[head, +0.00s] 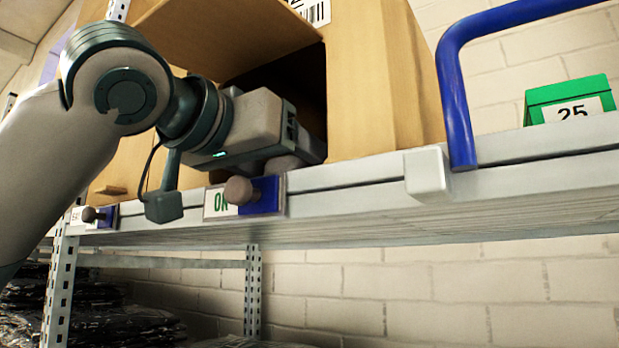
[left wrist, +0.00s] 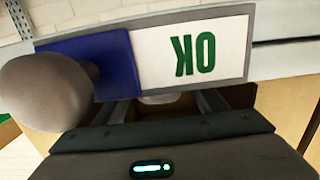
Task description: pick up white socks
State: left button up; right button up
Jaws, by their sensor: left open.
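My left gripper (left wrist: 163,105) reaches into the open front of a cardboard box (head: 380,85) on the shelf. In the head view its fingertips are hidden inside the dark box. In the left wrist view the two fingers show apart, partly covered by the label plate. A small pale patch (left wrist: 160,99) shows between them; I cannot tell whether it is the white socks. No white socks can be made out clearly in the head view. My right gripper is not in view.
The shelf edge (head: 350,205) carries an "OK" label plate (left wrist: 190,50) with a brown knob (left wrist: 45,92), close under my left wrist. A blue rail (head: 452,95) and a green box marked 25 (head: 568,98) are at right. Dark packages (head: 100,325) lie below.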

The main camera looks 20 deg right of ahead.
pick_arm(q)
jog(key=c, duration=1.1)
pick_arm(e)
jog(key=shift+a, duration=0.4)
pick_arm(q)
jog(key=shift+r, duration=0.15)
jog(key=shift+c, duration=0.2)
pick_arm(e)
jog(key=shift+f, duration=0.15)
